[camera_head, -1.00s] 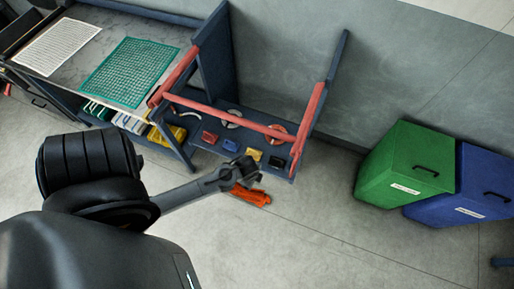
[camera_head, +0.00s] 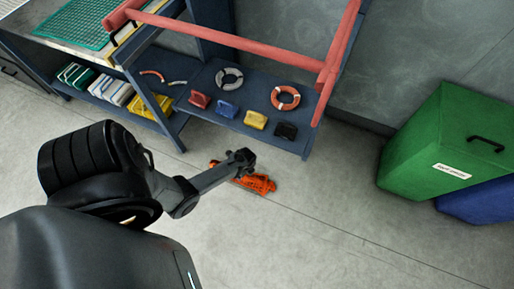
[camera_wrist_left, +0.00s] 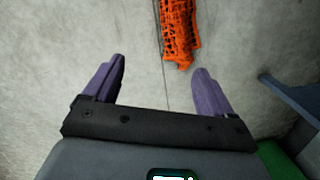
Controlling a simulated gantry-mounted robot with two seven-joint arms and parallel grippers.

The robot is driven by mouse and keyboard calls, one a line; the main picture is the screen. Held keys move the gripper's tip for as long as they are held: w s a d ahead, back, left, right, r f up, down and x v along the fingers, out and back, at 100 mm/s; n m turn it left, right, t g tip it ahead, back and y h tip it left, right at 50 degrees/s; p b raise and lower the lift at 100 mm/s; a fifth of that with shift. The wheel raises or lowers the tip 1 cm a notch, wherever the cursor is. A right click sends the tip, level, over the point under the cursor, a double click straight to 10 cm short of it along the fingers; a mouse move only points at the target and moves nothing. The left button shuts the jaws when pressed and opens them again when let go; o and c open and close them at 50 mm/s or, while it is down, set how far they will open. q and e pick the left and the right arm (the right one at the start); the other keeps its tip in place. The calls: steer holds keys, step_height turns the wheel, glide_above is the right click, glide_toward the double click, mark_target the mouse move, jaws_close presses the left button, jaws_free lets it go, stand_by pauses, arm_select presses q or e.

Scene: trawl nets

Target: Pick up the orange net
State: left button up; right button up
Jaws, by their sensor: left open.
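The orange net (camera_head: 260,184) lies on the grey floor in front of the low blue shelf, partly hidden by my left arm in the head view. It also shows in the left wrist view (camera_wrist_left: 180,36), cut off by the top edge, as a bunched orange mesh. My left gripper (camera_head: 243,160) is above the net's left part in the head view. In the left wrist view its two purple fingers (camera_wrist_left: 155,80) are apart with nothing between them, and the net is beyond the fingertips, nearer the right finger. My right gripper is in neither view.
A blue shelf unit (camera_head: 292,144) with red rails stands behind the net, holding small coloured blocks and rings. A green bin (camera_head: 415,165) and a blue bin (camera_head: 485,203) stand at right. A green cutting mat (camera_head: 78,22) lies on the bench. Floor around the net is clear.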

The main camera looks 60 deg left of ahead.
arm_select(q)
steer(key=shift+h, duration=0.6)
steer(key=w+f+b, duration=0.2)
steer(key=f+b, duration=0.5)
steer(key=f, duration=0.1)
steer(key=w+d+f+b, duration=0.1)
steer(key=f+b, duration=0.7)
steer(key=f, duration=0.1)
steer(key=w+d+f+b, duration=0.1)
steer(key=w+f+b, duration=0.1)
steer(key=f+b, duration=0.5)
steer(key=shift+w+f+b, duration=0.3)
steer(key=shift+f+b, duration=0.05)
steer(key=shift+f, duration=0.45)
steer(key=shift+f+p, duration=0.15)
steer(key=shift+p, duration=0.15)
steer(key=shift+a+f, duration=0.15)
steer(key=shift+f, duration=0.5)
steer(key=shift+f, duration=0.15)
steer(key=shift+s+f, duration=0.1)
